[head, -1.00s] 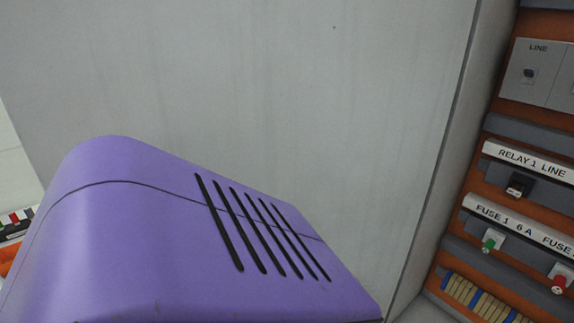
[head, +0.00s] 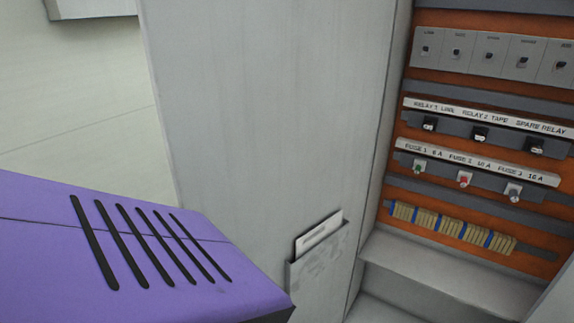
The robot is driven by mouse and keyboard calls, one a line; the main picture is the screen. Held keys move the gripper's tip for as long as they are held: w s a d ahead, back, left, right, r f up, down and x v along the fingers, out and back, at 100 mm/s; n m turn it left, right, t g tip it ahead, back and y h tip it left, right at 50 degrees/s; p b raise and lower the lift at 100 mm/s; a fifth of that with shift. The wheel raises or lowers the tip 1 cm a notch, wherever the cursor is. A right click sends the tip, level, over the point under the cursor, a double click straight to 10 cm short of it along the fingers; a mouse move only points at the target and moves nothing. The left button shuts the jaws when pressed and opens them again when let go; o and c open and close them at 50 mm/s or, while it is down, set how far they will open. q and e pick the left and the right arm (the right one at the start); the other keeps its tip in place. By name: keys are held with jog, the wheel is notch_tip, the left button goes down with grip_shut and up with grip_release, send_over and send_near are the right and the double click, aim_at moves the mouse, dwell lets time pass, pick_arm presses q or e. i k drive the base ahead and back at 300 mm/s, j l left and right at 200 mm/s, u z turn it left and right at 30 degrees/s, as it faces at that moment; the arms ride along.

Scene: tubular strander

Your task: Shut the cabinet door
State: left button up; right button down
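The cabinet door (head: 265,120) is a tall grey panel in the middle of the head view. It stands open on the left side of the cabinet, with its inner face towards me. A pocket (head: 318,265) on its lower part holds a white card or paper. The open cabinet shows an orange back panel (head: 400,165) with switches, relays and fuses. Neither gripper is in view, so I cannot see whether either touches the door.
A purple slotted body (head: 150,285) fills the lower left, in front of the door; it may be part of me. Pale floor or wall (head: 75,110) shows left of the door. A grey ledge (head: 450,280) runs below the orange panel.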

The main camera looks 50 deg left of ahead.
aim_at(268, 111)
jog(key=k+j, duration=0.3)
jog(key=k+j+z, duration=0.15)
jog(key=k+j, duration=0.15)
jog(key=k, duration=0.2)
jog(key=k+j, duration=0.1)
jog(key=j, duration=0.45)
jog(key=j+z, duration=0.1)
jog(key=j, duration=1.15)
jog(key=i+j, duration=0.15)
jog(key=j, duration=0.6)
jog(key=z, duration=0.05)
